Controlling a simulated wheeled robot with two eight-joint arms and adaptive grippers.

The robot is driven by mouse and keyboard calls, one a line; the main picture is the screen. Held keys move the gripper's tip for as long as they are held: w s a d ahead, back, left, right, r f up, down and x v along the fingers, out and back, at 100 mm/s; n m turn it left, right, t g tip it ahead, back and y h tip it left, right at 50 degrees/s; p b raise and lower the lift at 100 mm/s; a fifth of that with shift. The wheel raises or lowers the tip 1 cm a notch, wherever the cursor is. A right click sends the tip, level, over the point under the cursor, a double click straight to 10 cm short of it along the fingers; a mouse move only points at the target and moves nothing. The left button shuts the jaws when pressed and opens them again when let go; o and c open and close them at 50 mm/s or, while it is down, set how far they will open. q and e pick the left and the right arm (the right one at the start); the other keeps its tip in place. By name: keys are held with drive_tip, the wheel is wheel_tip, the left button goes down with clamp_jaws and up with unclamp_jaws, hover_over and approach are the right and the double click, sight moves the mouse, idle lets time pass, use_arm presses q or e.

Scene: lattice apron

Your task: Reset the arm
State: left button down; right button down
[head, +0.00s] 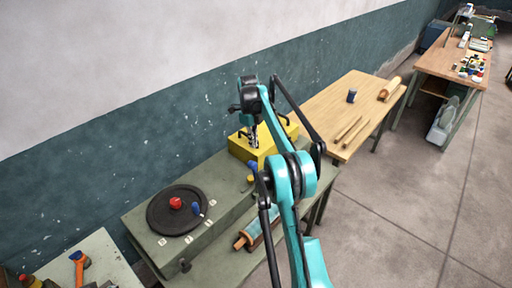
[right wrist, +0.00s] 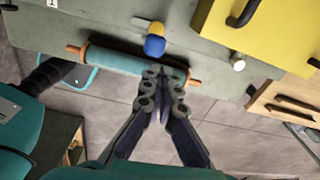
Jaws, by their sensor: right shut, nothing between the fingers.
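My right arm rises through the middle of the head view and bends over the grey-green bench (head: 226,199). My right gripper (head: 254,144) points down in front of the yellow box (head: 270,149). In the right wrist view, the fingers of my right gripper (right wrist: 165,75) are together with nothing between them. Beyond their tips lie a blue-and-yellow capsule (right wrist: 155,42) and a turquoise roller with wooden handles (right wrist: 125,61). The roller also shows in the head view (head: 254,231), partly hidden by my arm. My left gripper is not in view.
A black round plate (head: 160,222) with a red knob (head: 176,203) lies on the bench's left part. Another cluttered table (head: 452,58) is farther back. The floor at right is clear.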

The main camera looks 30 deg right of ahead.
drive_tip(key=shift+w+d+f, duration=0.1)
drive_tip(key=shift+w+f, duration=0.05)
idle(0.3)
drive_tip(key=s+a+r+n+t+b, duration=0.2)
drive_tip(key=s+a+n+b, duration=0.2)
drive_tip(key=s+a+n, duration=0.4)
drive_tip(key=s+a+r+n+t+b, duration=0.25)
drive_tip(key=s+a+n, duration=0.25)
drive_tip(key=s+n, duration=0.4)
drive_tip(key=s+a+f+n+t+b, duration=0.1)
drive_tip(key=s+a+f+n+b, duration=0.2)
drive_tip(key=s+f+n, duration=0.4)
drive_tip(key=s+a+f+n+t+b, duration=0.2)
drive_tip(key=s+f+n, duration=0.4)
drive_tip(key=s, duration=0.6)
drive_tip(key=shift+s+a+f+n+y+b, duration=0.2)
drive_tip(key=shift+a+f+n+y+b, duration=0.25)
drive_tip(key=shift+a, duration=0.45)
